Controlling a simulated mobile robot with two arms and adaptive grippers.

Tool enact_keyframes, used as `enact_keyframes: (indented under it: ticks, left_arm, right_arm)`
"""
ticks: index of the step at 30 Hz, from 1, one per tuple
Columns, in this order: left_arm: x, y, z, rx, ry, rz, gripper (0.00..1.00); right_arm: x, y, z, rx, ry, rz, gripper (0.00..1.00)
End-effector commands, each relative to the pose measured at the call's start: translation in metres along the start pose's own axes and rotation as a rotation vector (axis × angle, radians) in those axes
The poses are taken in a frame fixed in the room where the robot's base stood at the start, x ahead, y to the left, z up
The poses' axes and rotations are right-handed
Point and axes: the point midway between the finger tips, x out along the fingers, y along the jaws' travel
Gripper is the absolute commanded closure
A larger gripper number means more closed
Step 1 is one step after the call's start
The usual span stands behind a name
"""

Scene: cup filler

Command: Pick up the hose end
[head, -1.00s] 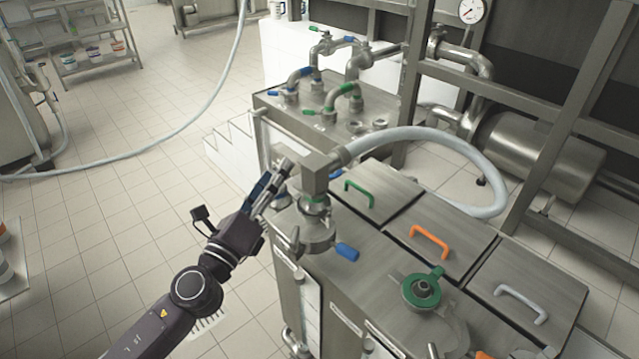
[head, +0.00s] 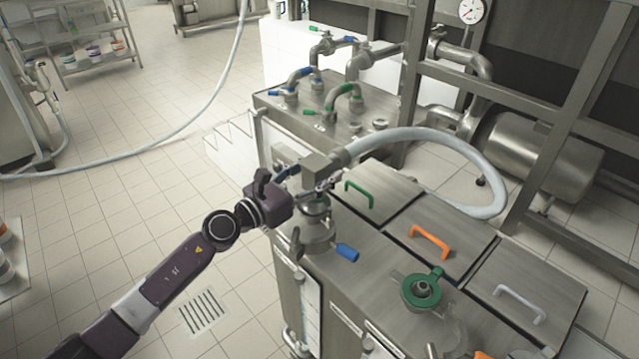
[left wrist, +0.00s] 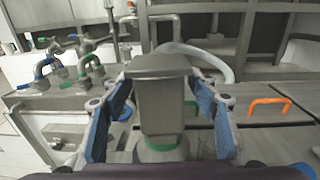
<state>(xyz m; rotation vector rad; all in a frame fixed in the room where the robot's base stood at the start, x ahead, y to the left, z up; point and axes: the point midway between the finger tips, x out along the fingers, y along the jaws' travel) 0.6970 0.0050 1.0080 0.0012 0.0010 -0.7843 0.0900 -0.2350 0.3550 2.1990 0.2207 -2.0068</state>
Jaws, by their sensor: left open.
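The hose end (head: 322,172) is a square metal block at the end of a thick pale hose (head: 430,133). It sits on the round metal fitting with a green ring (head: 315,207) at the corner of the steel machine. My left gripper (head: 304,180) is open at the hose end. In the left wrist view the hose end (left wrist: 162,95) stands upright between the blue pads of my left gripper (left wrist: 160,118), with a gap visible on each side. Part of the hose end is hidden by the gripper in the head view. My right gripper is out of view.
The machine top holds lids with green (head: 359,192), orange (head: 430,241) and grey handles (head: 521,302). A blue-handled valve (head: 347,252) sticks out below the hose end. A pipe manifold (head: 335,85) stands behind. The tiled floor at left is open.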

Motion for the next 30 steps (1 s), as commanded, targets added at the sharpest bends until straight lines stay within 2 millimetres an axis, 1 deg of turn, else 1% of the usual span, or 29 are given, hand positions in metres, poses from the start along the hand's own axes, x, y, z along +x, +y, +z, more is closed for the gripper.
enact_keyframes:
  ticks: [3, 8, 23, 30]
  left_arm:
    - [0.0047, 0.0, 0.0006, 0.0, -0.001, 0.0, 0.46]
    - [0.0044, 0.0001, 0.0004, 0.0, -0.001, 0.0, 0.46]
    - [0.004, 0.0003, 0.0003, -0.001, -0.001, 0.001, 1.0]
    - [0.0039, 0.0003, 0.0002, -0.002, -0.001, 0.001, 1.0]
  right_arm:
    - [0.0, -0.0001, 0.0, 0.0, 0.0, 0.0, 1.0]
    - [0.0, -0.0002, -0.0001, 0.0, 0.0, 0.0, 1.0]
    - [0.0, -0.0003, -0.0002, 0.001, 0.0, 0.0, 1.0]
    - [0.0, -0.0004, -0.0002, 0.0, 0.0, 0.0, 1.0]
